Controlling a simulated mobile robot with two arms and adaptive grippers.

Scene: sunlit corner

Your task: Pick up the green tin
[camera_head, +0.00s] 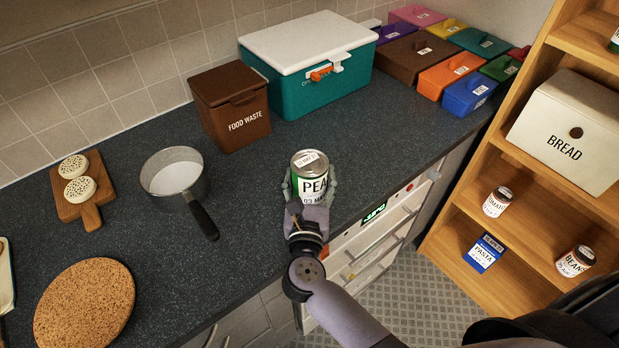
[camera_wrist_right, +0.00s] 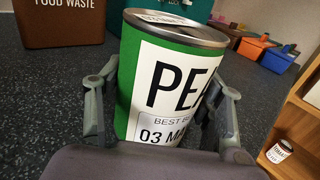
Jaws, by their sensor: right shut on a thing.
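The green tin (camera_head: 310,178) has a white label with "PEA" and a date showing, and a silver lid. It is at the front edge of the dark counter, upright in the head view. My right gripper (camera_head: 312,192) is shut on it, with a finger on each side. In the right wrist view the tin (camera_wrist_right: 165,85) fills the middle between the fingers of the right gripper (camera_wrist_right: 163,115). Its lower part is hidden by the gripper. I cannot tell whether its base touches the counter. My left gripper is not in view.
A brown food waste bin (camera_head: 230,108) and a teal box with a white lid (camera_head: 310,75) stand behind the tin. A saucepan (camera_head: 176,178) is to the left, its handle pointing toward the front. A wooden shelf (camera_head: 520,215) stands at the right. Counter between pan and tin is clear.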

